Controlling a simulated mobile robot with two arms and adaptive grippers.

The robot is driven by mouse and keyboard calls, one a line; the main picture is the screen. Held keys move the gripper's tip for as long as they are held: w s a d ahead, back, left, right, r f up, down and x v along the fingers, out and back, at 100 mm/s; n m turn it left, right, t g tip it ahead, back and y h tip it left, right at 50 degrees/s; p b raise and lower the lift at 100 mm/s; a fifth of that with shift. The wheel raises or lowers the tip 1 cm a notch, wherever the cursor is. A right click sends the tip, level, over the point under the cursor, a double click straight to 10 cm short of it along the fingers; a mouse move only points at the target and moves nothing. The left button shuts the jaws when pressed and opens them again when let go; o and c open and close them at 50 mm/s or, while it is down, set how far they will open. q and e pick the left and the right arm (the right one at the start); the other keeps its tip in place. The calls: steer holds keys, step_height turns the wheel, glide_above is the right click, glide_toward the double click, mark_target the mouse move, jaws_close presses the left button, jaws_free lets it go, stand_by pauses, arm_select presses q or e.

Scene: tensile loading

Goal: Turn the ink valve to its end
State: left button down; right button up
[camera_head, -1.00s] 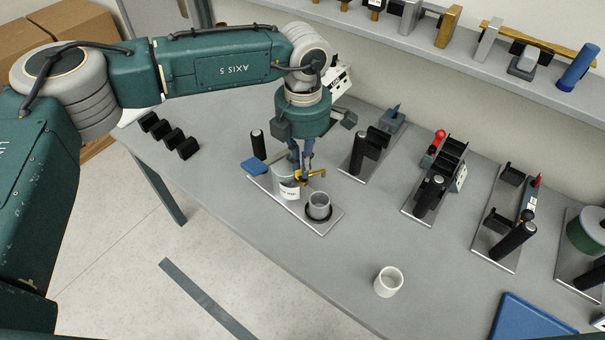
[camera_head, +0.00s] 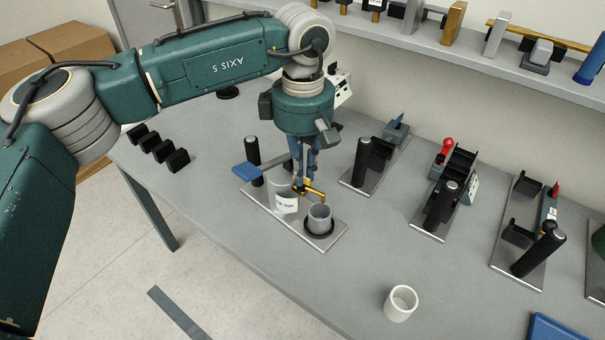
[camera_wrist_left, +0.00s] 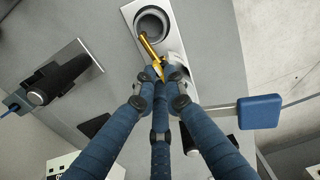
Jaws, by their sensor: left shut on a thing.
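The ink valve (camera_head: 303,186) is a small brass fitting on a clear vessel with a white label (camera_head: 287,205). Its brass spout (camera_head: 319,194) reaches over a grey cup (camera_head: 319,217) in a dark ring on a metal base plate. My left gripper (camera_head: 304,181) points down over the plate with its blue fingers shut on the brass valve. In the wrist view, the fingertips (camera_wrist_left: 157,76) meet at the brass piece, with the spout (camera_wrist_left: 149,46) leading to the cup (camera_wrist_left: 153,23). The fingers hide part of the valve. My right gripper is out of view.
A blue paddle on a bar (camera_head: 247,170) and a black post (camera_head: 252,152) stand close left of the gripper. Other fixtures, such as one with a red knob (camera_head: 447,145), stand to the right. A white cup (camera_head: 401,303) is near the front edge.

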arm_select(q)
steer(key=shift+r+m+b, duration=0.1)
steer(key=shift+m+b, duration=0.2)
steer(key=shift+m, duration=0.6)
steer(key=c, duration=1.8)
jaws_free()
step_height(320, 180, up, 12)
steer(key=shift+s, duration=0.1)
